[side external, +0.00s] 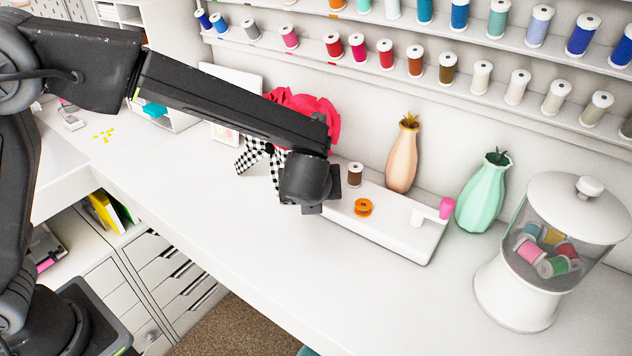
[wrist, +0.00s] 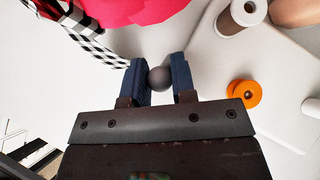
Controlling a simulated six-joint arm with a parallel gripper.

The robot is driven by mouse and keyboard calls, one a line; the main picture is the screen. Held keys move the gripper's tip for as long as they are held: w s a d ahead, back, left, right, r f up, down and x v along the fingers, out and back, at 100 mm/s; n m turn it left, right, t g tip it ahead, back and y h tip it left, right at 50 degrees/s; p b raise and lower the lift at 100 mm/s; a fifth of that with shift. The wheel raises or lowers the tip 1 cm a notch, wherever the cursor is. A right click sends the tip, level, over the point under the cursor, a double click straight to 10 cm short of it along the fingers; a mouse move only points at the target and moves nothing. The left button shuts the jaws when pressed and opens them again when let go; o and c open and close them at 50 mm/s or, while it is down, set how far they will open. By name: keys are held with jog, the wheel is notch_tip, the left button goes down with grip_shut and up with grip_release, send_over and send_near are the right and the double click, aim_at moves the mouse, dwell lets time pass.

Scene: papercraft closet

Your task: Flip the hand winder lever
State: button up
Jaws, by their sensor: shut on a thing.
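The hand winder is a long white base (side external: 395,228) on the desk, with an orange bobbin (side external: 363,207), a brown spool (side external: 355,174) and a pink-knobbed crank (side external: 446,208). The base also shows at the right of the wrist view (wrist: 280,65), with the orange bobbin (wrist: 243,94). My gripper (wrist: 160,82) is at the left end of the winder, its two blue fingers shut on a dark grey round knob (wrist: 159,77). The knob seems to be the lever's end; its stem is hidden. My wrist hides the knob in the side view.
A peach vase (side external: 402,158) and a mint vase (side external: 484,195) stand behind the winder. A glass-bodied jar of spools (side external: 518,305) is at the right. Pink cloth (side external: 318,108) and checked cloth (side external: 250,157) lie close behind my gripper. The desk front is clear.

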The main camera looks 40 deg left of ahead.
jog(key=shift+s, duration=0.1)
dwell(0.4)
jog(key=o, duration=0.9)
jog(key=v, duration=1.3)
jog(key=shift+s+d+r, duration=0.1)
jog(key=shift+s+d, duration=0.05)
jog(key=shift+s, duration=0.3)
jog(key=shift+o, duration=0.2)
